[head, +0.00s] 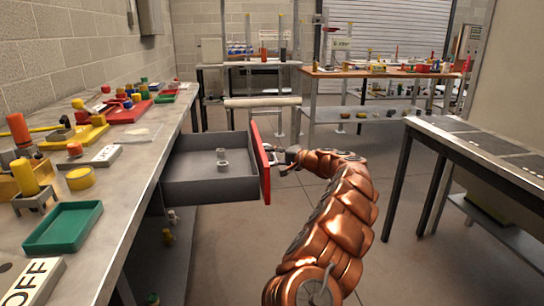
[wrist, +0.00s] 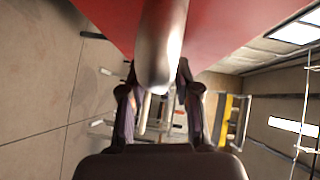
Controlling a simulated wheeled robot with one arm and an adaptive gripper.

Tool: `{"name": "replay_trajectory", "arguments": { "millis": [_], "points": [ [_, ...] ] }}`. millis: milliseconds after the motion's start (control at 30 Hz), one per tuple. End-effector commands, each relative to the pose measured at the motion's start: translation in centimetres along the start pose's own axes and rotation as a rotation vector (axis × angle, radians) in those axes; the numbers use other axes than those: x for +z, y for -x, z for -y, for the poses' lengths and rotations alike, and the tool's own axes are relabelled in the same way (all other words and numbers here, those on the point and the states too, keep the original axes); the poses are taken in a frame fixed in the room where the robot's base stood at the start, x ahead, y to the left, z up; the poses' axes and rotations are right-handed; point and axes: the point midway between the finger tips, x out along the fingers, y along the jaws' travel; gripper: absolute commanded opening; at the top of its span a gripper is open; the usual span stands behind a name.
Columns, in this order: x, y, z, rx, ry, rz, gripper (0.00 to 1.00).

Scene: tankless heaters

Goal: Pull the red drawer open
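The red drawer front (head: 260,162) stands well out from the workbench on the left, and the grey drawer box (head: 205,185) behind it is pulled open. A small light metal fitting lies inside the box. My copper arm reaches in from the lower right, and my gripper (head: 279,163) is at the outer face of the red front. In the wrist view the red front (wrist: 225,30) fills the top, and the pale metal handle (wrist: 161,45) runs down between the two fingers of my gripper (wrist: 158,85). The fingers appear closed around the handle; their exact contact is partly hidden.
The workbench (head: 140,165) on the left holds a green tray (head: 63,228), red trays and several small parts. A dark-topped table (head: 470,150) stands at the right. Open floor (head: 225,240) lies between them, with more benches at the back.

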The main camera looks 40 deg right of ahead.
Motion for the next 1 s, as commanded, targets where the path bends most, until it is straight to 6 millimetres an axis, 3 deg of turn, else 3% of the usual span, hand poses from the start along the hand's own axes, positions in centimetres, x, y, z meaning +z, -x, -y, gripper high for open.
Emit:
{"name": "replay_trajectory", "arguments": {
  "millis": [467, 667, 1000],
  "points": [
    [-0.1, 0.5, 0.0, 0.000, -0.001, -0.001, 0.43],
    [-0.1, 2.6, 0.1, -0.002, -0.001, -0.002, 0.43],
    [-0.1, 8.1, 0.2, -0.004, 0.001, -0.001, 0.43]
  ]
}}
